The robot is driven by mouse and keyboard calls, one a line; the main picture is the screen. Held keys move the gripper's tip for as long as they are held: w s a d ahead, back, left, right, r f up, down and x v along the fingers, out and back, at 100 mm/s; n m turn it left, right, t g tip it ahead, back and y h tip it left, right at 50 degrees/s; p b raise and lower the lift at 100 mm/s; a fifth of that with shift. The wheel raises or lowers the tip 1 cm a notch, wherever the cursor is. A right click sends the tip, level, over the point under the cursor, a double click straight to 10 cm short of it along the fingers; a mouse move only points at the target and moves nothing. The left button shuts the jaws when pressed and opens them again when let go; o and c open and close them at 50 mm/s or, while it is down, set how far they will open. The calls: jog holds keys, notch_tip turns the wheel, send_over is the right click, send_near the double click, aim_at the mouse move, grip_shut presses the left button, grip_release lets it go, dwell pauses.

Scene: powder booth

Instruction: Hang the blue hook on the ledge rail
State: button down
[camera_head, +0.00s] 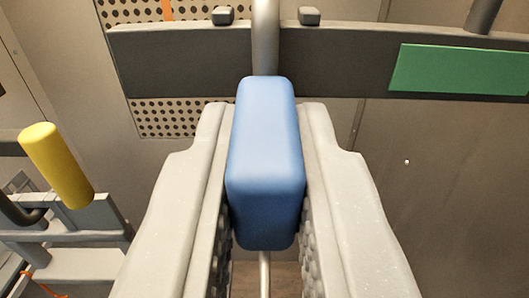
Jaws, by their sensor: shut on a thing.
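My gripper (265,175) fills the lower middle of the view and is shut on the blue hook (265,150). The hook's blue block sits between the two pale grey fingers. A metal rod (265,35) runs up from behind the block and passes in front of a dark rail (180,55), which I take to be the ledge rail. A thinner rod shows below the block. The hook's upper end is outside the picture, and I cannot tell whether the rod touches the rail.
Two small dark blocks (222,15) (309,15) stand on the rail's top, either side of the rod. A green plate (459,70) is on the rail at right. A yellow cylinder (57,165) stands over a grey stand (75,220) at left. A perforated panel (170,115) is behind.

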jog(key=shift+s+r+p, duration=0.15)
jog(key=shift+r+p, duration=1.45)
jog(key=shift+r, duration=0.1)
jog(key=shift+s+f, duration=0.1)
jog(key=shift+s+d+b, duration=0.1)
jog(key=shift+s+b, duration=0.4)
jog(key=shift+s, duration=0.05)
jog(key=b, duration=0.3)
send_near(267, 27)
jog(key=shift+s, duration=0.9)
